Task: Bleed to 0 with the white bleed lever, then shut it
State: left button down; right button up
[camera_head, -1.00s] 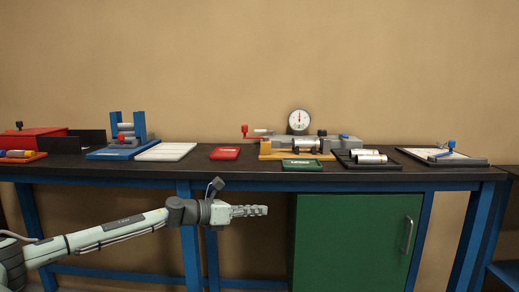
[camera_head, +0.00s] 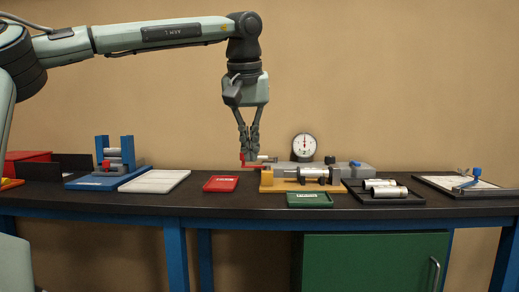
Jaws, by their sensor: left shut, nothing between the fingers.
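My left gripper (camera_head: 250,158) points straight down, shut and empty, with its fingertips at the left end of the test rig (camera_head: 345,171). The white lever (camera_head: 265,157) is a small pale piece just right of the fingertips; I cannot tell if they touch it or how far it is turned. A red-handled lever (camera_head: 247,164) sits at the fingertips, partly hidden by them. The round white gauge (camera_head: 304,146) stands at the rig's back with its needle pointing about straight up; its numbers are too small to read. My right gripper is out of view.
A red tray (camera_head: 221,184) and a green tray (camera_head: 310,200) lie in front. A black tray with metal cylinders (camera_head: 385,189) is at right, with a clipboard-like board (camera_head: 463,185) beyond. A white panel (camera_head: 155,181) and blue stand (camera_head: 103,181) are at left.

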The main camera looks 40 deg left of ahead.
aim_at(275, 158)
jog(key=i+j, duration=0.8)
jog(key=j, duration=0.25)
jog(key=i+j, duration=0.4)
jog(key=j, duration=0.1)
